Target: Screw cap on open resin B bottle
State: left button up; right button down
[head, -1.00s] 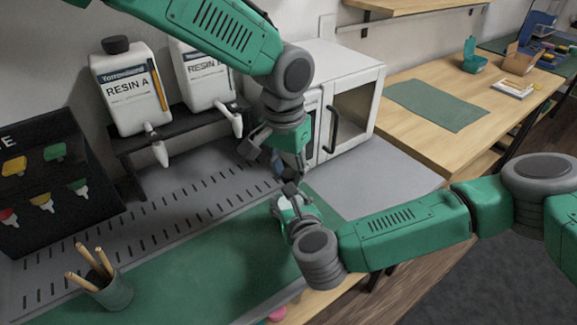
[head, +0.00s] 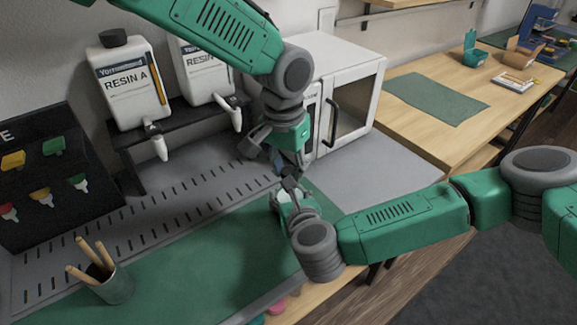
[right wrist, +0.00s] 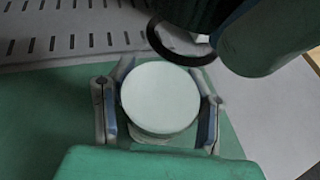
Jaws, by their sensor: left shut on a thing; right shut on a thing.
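My right gripper (right wrist: 158,112) is shut around a white round thing (right wrist: 160,97), seen from above as a pale disc between the two fingers. In the head view the same white thing (head: 283,206) shows only in part above the mat. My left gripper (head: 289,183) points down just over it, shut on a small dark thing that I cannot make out. I cannot tell whether the two touch. The second resin bottle (head: 203,82) is on the shelf; its top and part of its label are hidden by my left arm. No loose cap can be made out.
The Resin A bottle (head: 130,85), with a black cap, stands beside it on the dark shelf (head: 180,125). A white microwave (head: 345,95) stands close behind my left gripper. A cup of sticks (head: 108,278) is at front left. The green mat (head: 190,260) is otherwise clear.

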pick_arm(q)
jog(key=shift+f, duration=0.25)
jog(key=m, duration=0.3)
jog(key=shift+w, duration=0.1)
jog(key=o, duration=0.7)
jog(key=shift+r, duration=0.1)
